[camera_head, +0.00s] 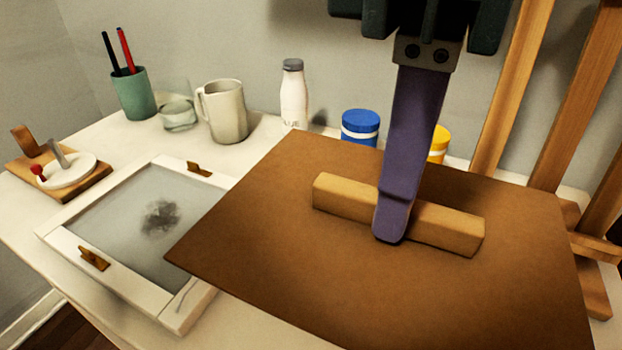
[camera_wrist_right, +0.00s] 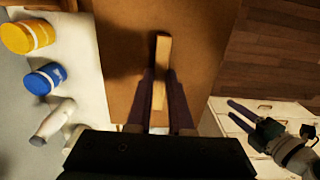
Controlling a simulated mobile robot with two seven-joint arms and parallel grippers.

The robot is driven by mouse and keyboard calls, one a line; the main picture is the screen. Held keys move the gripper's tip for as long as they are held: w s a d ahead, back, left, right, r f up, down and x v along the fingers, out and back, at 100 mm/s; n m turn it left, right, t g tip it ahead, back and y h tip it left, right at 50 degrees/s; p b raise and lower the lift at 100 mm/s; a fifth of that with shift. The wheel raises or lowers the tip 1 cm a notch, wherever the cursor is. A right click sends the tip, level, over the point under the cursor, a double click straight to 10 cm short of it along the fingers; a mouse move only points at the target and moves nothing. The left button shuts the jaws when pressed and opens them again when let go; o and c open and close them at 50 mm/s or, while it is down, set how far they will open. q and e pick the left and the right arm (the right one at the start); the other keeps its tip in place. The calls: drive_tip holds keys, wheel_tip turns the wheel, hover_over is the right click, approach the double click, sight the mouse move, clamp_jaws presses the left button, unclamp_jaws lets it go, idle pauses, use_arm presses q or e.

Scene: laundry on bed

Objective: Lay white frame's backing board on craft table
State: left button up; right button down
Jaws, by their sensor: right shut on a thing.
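The brown backing board (camera_head: 270,250) has a pale wooden block handle (camera_head: 450,227) across its middle. My right gripper (camera_head: 390,236) is shut on this block. The board and block also show in the wrist view (camera_wrist_right: 120,85), with the fingers on both sides of the block. The board spans the right part of the white craft table (camera_head: 255,150); I cannot tell whether it touches the top. My left gripper (camera_wrist_right: 240,115) is open at the right of the wrist view.
A green pen cup (camera_head: 133,95), a glass (camera_head: 178,115), a grey mug (camera_head: 225,112) and a white bottle (camera_head: 293,95) stand at the back. Blue (camera_head: 360,125) and yellow (camera_head: 438,145) jars stand behind the board. A wooden easel (camera_head: 570,100) is at the right.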

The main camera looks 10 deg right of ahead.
wheel_tip(320, 180, down, 16)
drive_tip(key=b, duration=0.5)
drive_tip(key=shift+f, duration=0.25)
drive_tip(key=shift+a+f, duration=0.1)
drive_tip(key=shift+f, duration=0.05)
drive_tip(key=shift+f, duration=0.1)
drive_tip(key=c, duration=0.8)
unclamp_jaws()
wheel_tip(320, 180, up, 12)
drive_tip(key=p, duration=0.4)
